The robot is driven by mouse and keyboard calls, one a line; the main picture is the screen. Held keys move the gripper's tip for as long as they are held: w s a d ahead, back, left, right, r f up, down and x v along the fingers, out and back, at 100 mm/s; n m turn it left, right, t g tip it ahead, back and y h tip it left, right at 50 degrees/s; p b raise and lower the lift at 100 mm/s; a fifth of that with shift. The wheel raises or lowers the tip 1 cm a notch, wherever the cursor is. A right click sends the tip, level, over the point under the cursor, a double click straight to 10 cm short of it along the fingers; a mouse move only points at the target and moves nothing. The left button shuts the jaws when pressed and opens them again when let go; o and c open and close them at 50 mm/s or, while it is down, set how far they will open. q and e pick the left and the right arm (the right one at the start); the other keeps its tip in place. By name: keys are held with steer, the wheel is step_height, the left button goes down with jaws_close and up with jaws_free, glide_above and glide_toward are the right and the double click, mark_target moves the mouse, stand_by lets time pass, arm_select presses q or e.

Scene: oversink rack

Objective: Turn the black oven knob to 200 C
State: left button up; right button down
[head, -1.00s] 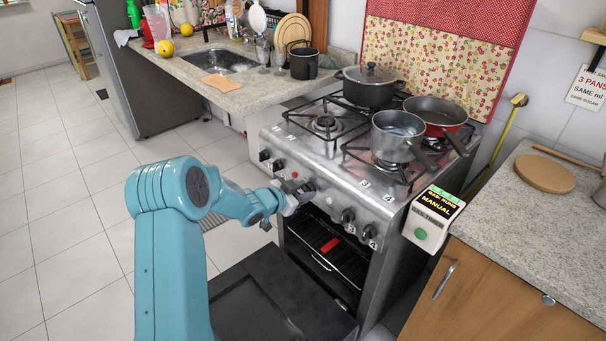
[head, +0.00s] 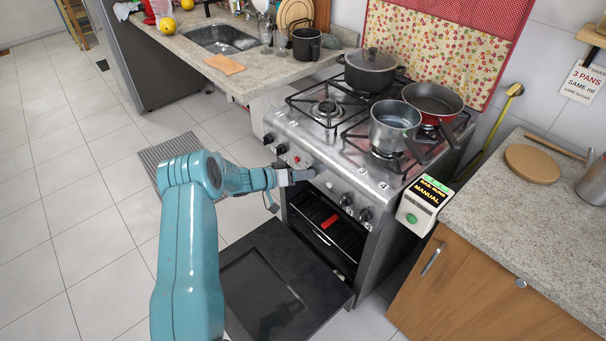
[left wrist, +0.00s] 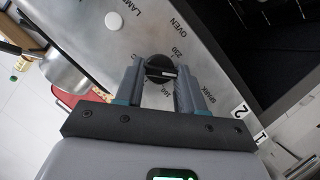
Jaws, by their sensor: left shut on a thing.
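The black oven knob (left wrist: 160,69) shows in the left wrist view on the steel panel near the word OVEN. It sits between the two fingers of my left gripper (left wrist: 161,84), which is shut on it. A white line on the knob runs toward the right of the picture, between small numbers that look like 230 above and 160 below. In the head view my left gripper (head: 298,176) is at the middle of the stove's front panel (head: 325,181) and hides the knob. My right gripper is not in view.
Other black knobs (head: 355,206) flank the gripper on the panel. A dark pot (head: 369,75), a steel pot (head: 394,128) and a red pan (head: 433,104) stand on the stove. A sign box (head: 423,203) reads MANUAL.

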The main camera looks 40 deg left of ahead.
arm_select(q)
steer(key=shift+a+n+h+b, duration=0.1)
steer(key=shift+n+h+b, duration=0.35)
steer(key=shift+n, duration=0.45)
steer(key=shift+h, duration=0.25)
steer(key=o, duration=1)
steer(key=shift+w, duration=0.1)
steer(key=shift+o, duration=0.2)
steer(key=v, duration=1.6)
steer(key=shift+s+f+b, duration=0.2)
steer(key=shift+s+b, duration=0.1)
steer(key=shift+b, duration=0.15)
steer(key=shift+s, duration=0.15)
